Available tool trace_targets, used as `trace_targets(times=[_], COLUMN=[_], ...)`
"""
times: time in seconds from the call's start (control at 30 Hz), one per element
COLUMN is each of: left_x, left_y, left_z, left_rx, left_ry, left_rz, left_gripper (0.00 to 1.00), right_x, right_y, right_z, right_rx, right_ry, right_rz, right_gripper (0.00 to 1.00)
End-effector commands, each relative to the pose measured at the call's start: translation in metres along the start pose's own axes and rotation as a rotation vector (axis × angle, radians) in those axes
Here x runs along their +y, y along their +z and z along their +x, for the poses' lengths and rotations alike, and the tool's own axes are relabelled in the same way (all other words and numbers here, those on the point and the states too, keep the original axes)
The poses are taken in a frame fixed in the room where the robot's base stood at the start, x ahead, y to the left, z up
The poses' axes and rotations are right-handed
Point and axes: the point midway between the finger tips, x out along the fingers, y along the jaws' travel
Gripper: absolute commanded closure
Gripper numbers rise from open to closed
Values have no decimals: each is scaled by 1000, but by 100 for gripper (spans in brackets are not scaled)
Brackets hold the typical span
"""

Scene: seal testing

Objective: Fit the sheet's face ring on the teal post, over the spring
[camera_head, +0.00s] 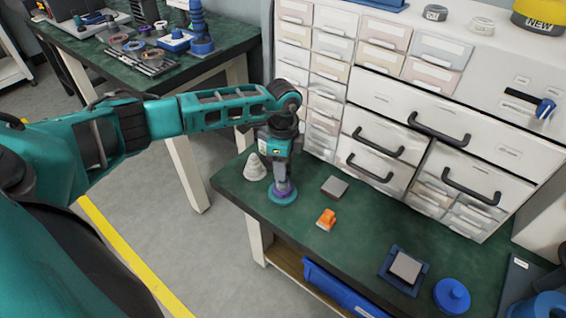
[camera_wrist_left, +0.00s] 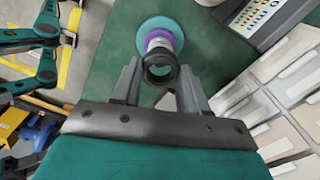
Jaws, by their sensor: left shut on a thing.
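My left gripper (camera_head: 284,182) points down over the teal post's round base (camera_head: 284,195) on the green bench. In the left wrist view the gripper (camera_wrist_left: 160,84) is shut on a black ring (camera_wrist_left: 160,58). Beyond the ring a pale section and a purple collar (camera_wrist_left: 172,38) show above the teal base (camera_wrist_left: 150,26). The ring lines up with the post, but I cannot tell whether it is around its top. The spring cannot be made out clearly. A sheet with rows of small marks (camera_wrist_left: 262,14) lies near the wrist view's top right. My right gripper is not in view.
A whitish cone (camera_head: 254,168) stands close left of the post. A grey block (camera_head: 335,187), an orange clip (camera_head: 326,219), a blue tray (camera_head: 385,270) and a blue round lid (camera_head: 452,296) are to its right. Drawers (camera_head: 410,140) stand behind.

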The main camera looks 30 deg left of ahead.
Motion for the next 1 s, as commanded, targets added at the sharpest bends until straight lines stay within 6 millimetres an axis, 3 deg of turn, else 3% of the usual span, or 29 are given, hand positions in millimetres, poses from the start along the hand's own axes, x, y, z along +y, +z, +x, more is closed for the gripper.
trace_targets(times=[0.97,1.0], left_x=[0,0], left_y=[0,0], left_z=[23,22], left_rx=[0,0], left_ry=[0,0], left_rz=[0,0], left_gripper=[86,53], right_x=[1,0], right_y=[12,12], right_z=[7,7], right_rx=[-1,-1], right_ry=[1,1], right_rz=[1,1], right_gripper=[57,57])
